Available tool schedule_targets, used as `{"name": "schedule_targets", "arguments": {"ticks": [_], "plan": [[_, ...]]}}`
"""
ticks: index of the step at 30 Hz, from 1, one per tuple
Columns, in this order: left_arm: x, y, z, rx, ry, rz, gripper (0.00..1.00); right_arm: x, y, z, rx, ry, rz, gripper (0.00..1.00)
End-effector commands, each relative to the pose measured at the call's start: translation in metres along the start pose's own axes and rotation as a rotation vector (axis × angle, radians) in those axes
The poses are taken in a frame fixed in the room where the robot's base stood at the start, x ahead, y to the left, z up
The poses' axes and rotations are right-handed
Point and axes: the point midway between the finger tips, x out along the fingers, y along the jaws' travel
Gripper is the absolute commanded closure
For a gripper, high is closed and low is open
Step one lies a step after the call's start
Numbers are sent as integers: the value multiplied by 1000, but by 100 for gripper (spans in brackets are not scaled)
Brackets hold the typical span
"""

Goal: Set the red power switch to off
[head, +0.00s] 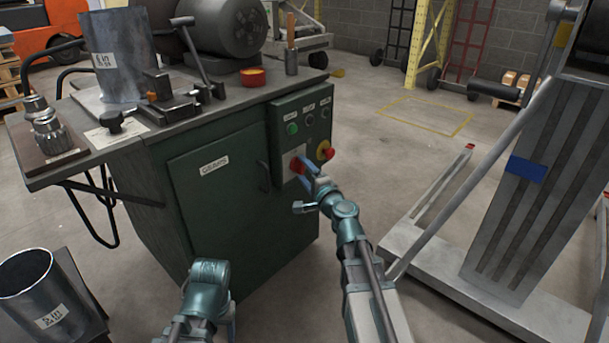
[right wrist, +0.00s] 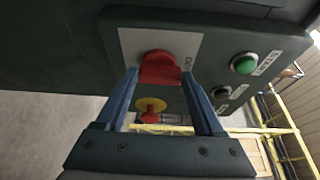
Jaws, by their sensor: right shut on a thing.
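The red power switch (head: 300,164) sits on a pale plate on the front of the green cabinet (head: 215,205). In the right wrist view the red switch (right wrist: 159,70) has a round base and a protruding red handle. My right gripper (head: 306,172) reaches it from the front, and its blue fingers (right wrist: 160,78) are shut on the handle, one on each side. Lettering beside the switch is too blurred to read. Part of my left arm shows low in the head view, but its fingertips do not show.
A red knob on a yellow base (head: 325,151) is close right of the switch. A green button (head: 292,129) and two dark buttons are above. A grey metal frame (head: 520,200) stands right. Open floor lies between it and the cabinet.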

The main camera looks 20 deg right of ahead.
Motion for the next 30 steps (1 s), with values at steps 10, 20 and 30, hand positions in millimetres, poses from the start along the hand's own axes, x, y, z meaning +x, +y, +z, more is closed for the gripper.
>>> {"name": "schedule_targets", "arguments": {"ticks": [10,20,30], "plan": [[5,0,0,0,0,0,41,-2,1,2,-47,-4,-18,86],[5,0,0,0,0,0,41,-2,1,2,-50,-4,-18,86],[5,0,0,0,0,0,41,-1,1,1,-47,-2,-18,0]]}}
